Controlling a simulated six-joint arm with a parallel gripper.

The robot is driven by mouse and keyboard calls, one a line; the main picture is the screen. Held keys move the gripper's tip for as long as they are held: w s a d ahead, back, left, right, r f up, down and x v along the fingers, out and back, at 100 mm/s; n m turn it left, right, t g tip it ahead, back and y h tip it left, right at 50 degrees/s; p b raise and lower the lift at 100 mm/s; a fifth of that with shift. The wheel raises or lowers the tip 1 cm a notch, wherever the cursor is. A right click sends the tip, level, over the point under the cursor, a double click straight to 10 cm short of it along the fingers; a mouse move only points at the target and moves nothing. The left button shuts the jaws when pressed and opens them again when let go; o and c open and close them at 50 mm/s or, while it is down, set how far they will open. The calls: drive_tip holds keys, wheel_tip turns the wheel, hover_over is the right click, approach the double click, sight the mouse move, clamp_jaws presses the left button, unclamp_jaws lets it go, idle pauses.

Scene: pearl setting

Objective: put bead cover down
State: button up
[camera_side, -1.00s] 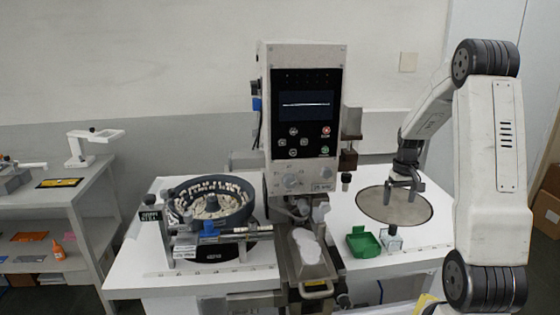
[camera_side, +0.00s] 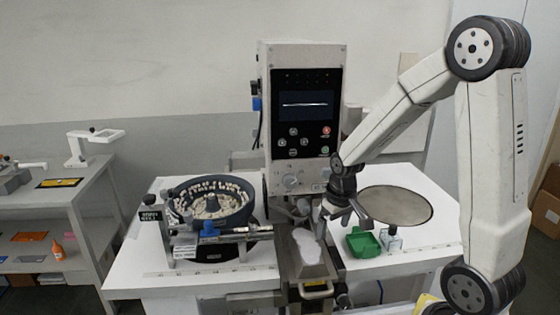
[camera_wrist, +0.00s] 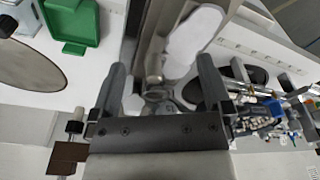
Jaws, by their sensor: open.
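My gripper (camera_side: 350,214) is at the lower front of the pearl setting machine (camera_side: 303,130), just right of its working area. In the wrist view its two fingers (camera_wrist: 160,82) are spread apart, with metal machine parts (camera_wrist: 155,72) showing between and beyond them. I cannot tell whether they touch anything. A white rounded piece (camera_side: 307,245) lies on the machine's front arm, and it also shows beyond the fingers in the wrist view (camera_wrist: 193,38). I cannot tell for sure which part is the bead cover.
A dark bowl feeder (camera_side: 240,213) with pale pieces stands left. An open green box (camera_side: 362,243) and a small clear block (camera_side: 393,240) stand right, before a round grey disc (camera_side: 415,205). The white right tabletop (camera_side: 415,252) has free room.

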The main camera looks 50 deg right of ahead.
drive_tip(key=s+a+f+n+t, duration=0.1)
drive_tip(key=s+a+n, duration=0.2)
drive_tip(key=a, duration=1.1)
drive_tip(key=shift+n+y, duration=0.3)
drive_tip(key=shift+n, duration=0.1)
